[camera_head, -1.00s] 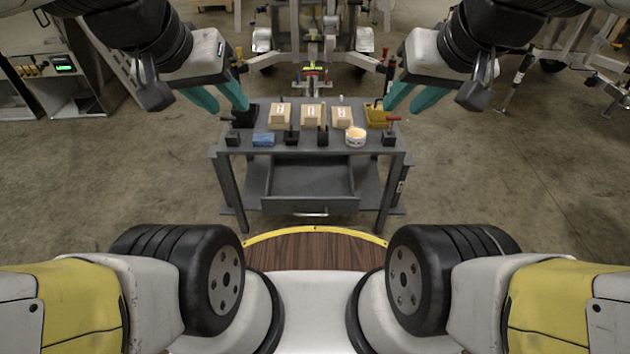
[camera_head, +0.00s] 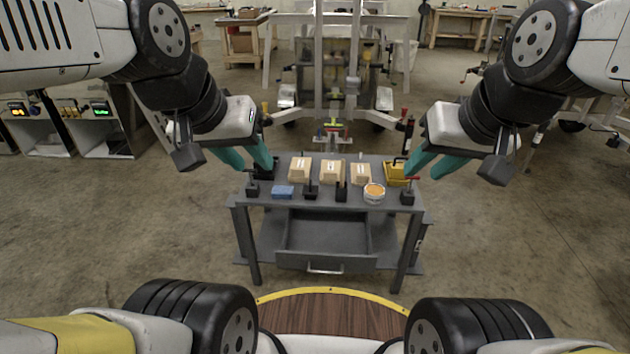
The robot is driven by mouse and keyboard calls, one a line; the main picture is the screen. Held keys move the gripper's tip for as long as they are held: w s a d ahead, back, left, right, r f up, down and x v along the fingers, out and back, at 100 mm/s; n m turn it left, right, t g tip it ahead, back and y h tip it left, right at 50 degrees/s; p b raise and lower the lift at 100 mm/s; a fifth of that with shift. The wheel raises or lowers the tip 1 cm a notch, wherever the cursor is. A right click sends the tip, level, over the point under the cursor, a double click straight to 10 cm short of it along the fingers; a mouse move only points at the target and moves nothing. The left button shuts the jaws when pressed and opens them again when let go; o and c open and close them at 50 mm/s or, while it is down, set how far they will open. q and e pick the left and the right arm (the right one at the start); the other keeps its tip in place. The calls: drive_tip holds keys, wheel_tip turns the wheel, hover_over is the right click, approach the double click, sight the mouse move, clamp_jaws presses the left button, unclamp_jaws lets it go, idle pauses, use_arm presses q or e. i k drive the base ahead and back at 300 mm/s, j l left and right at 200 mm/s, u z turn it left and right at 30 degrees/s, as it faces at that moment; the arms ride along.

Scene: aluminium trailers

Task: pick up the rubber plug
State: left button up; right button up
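A grey work table (camera_head: 335,222) stands in front of me with small items on its top. Several small dark items stand along its front edge, including one at the left (camera_head: 252,188), one near the middle (camera_head: 311,190) and one with a red part at the right (camera_head: 407,196). I cannot tell which of them, if any, is the rubber plug. My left gripper (camera_head: 252,165) has its teal fingers apart and seems empty near the table's left end. My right gripper (camera_head: 421,174) has its teal fingers apart and seems empty near the right end.
Cardboard boxes (camera_head: 331,172), a blue block (camera_head: 283,192), a white tub (camera_head: 374,193) and a yellow bin (camera_head: 396,172) are on the table. An open drawer (camera_head: 325,262) juts toward me. A trailer frame stands behind. The floor on both sides is clear.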

sight(310, 192)
drive_tip(key=i+j, duration=0.15)
drive_tip(key=i, duration=0.25)
drive_tip(key=i+j, duration=0.2)
drive_tip(key=i, duration=0.15)
drive_tip(key=i+j, duration=0.15)
drive_tip(key=i, duration=0.25)
